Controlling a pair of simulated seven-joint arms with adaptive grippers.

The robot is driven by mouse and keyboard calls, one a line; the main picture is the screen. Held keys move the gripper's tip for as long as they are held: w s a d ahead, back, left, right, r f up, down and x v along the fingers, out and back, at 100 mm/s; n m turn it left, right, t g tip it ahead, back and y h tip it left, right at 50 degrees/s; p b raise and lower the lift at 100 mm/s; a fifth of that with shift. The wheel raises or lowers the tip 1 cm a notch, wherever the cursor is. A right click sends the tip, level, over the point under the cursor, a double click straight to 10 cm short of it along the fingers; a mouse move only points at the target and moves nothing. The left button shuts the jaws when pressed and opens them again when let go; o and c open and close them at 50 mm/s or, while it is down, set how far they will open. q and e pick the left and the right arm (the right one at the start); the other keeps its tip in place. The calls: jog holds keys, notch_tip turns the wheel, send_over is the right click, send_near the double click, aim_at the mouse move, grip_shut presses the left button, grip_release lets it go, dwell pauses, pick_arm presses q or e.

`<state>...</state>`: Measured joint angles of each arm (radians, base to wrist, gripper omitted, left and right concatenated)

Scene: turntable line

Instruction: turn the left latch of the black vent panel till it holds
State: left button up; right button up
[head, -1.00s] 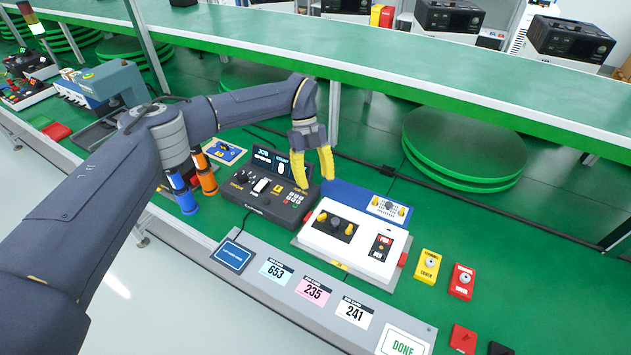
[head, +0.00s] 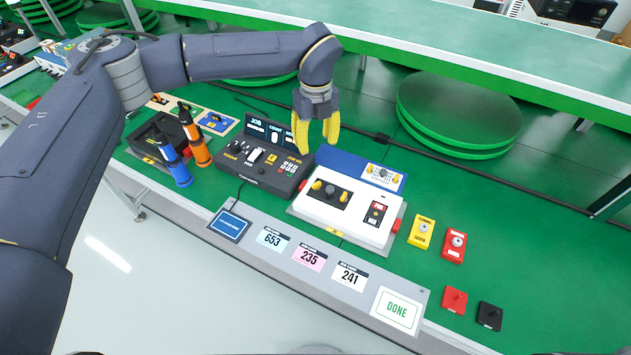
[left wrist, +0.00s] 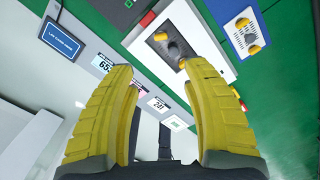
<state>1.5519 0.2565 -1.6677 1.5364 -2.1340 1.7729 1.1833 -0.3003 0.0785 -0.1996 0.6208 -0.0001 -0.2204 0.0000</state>
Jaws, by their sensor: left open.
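The black vent panel (head: 331,193) lies on top of the white box (head: 353,224), with a yellow latch near each end. The left latch (head: 317,185) and the right latch (head: 344,198) both show in the head view. The panel (left wrist: 172,47) also shows in the left wrist view, beyond the fingertips. My left gripper (head: 316,146) is open and empty, in the air behind and above the panel, apart from both latches. Its yellow fingers (left wrist: 158,68) stand wide apart in the left wrist view. My right gripper is not in view.
A dark console (head: 262,171) stands left of the box. A blue plate with a second latched panel (head: 383,176) lies behind it. Yellow (head: 421,232) and red (head: 453,245) switch blocks stand to the right. A raised green shelf (head: 480,63) runs behind.

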aim_at(317, 185)
pick_arm(q)
notch_tip(317, 185, down, 17)
jog(key=shift+f, duration=0.2)
dwell(0.6)
jog(key=shift+o, duration=0.2)
jog(key=c, duration=1)
jog(key=shift+w, duration=0.1)
grip_shut()
